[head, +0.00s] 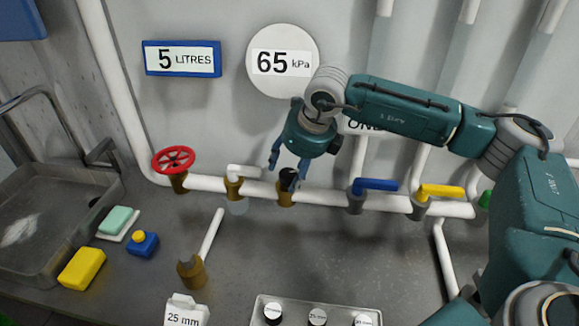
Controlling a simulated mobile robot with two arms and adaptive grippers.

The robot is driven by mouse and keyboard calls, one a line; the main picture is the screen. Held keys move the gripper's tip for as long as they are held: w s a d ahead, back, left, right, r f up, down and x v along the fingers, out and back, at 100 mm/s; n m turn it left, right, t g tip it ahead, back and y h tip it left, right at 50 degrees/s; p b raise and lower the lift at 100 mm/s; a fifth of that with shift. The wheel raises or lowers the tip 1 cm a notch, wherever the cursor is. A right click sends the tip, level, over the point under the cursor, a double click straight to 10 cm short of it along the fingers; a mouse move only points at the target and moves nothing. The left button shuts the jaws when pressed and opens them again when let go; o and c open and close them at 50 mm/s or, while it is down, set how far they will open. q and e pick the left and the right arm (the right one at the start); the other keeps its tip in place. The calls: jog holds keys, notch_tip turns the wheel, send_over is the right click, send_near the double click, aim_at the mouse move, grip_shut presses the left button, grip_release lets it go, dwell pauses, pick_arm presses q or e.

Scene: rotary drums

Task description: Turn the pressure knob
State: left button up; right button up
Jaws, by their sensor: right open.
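A small black knob (287,174) sits on top of a brass valve body (287,196) on the white horizontal pipe. It is most likely the pressure knob, and it is partly hidden by my gripper. A round white gauge plate reading 65 kPa (283,61) is on the wall above. My right gripper (288,165) points down at the knob, with its fingers apart. One finger is left of the knob and the other overlaps its right side in the picture. I cannot tell whether they touch it. My left gripper is not in view.
Along the white pipe (333,197) are a red handwheel (174,159), a white lever (244,171), a blue lever (376,185) and a yellow lever (440,191). A sink (62,243), yellow block (82,268) and blue block (143,244) are left. A tray (340,308) is in front.

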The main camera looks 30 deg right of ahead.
jog(key=shift+f, duration=0.15)
jog(key=shift+c, duration=0.2)
jog(key=c, duration=1)
jog(key=m+b, duration=0.1)
jog(key=b, duration=0.2)
jog(key=shift+w+a+f, duration=0.1)
jog(key=shift+w+a, duration=0.05)
jog(key=shift+w, duration=0.05)
jog(key=shift+c, duration=0.3)
jog(key=shift+r+m+h+b, duration=0.3)
jog(key=shift+m+h+b, duration=0.1)
jog(key=shift+m+b, duration=0.2)
jog(key=shift+r, duration=0.15)
jog(key=o, duration=1.1)
jog(key=shift+f, duration=0.2)
